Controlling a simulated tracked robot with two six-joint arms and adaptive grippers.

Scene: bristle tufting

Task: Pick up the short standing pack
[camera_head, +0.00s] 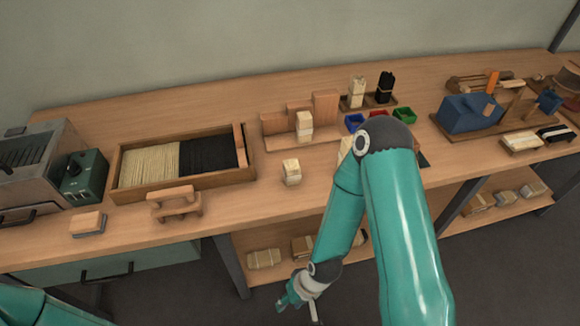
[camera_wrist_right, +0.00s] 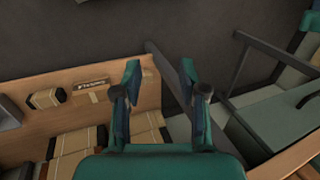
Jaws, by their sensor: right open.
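A short pale pack (camera_head: 291,172) with a band stands alone near the front of the bench in the head view. A taller pale pack (camera_head: 304,126) stands behind it at a wooden stand. My right gripper (camera_head: 298,308) hangs low in front of the bench, below the top and apart from both packs. In the right wrist view its two fingers (camera_wrist_right: 160,72) are spread with nothing between them. My left gripper is not in view; only part of my left arm shows at the lower left corner.
A wooden tray (camera_head: 183,190) of pale and black bristles lies left of the short pack. Several packs lie on the lower shelf (camera_head: 253,273), which also shows in the wrist view. My right arm hides part of the bench right of the pack.

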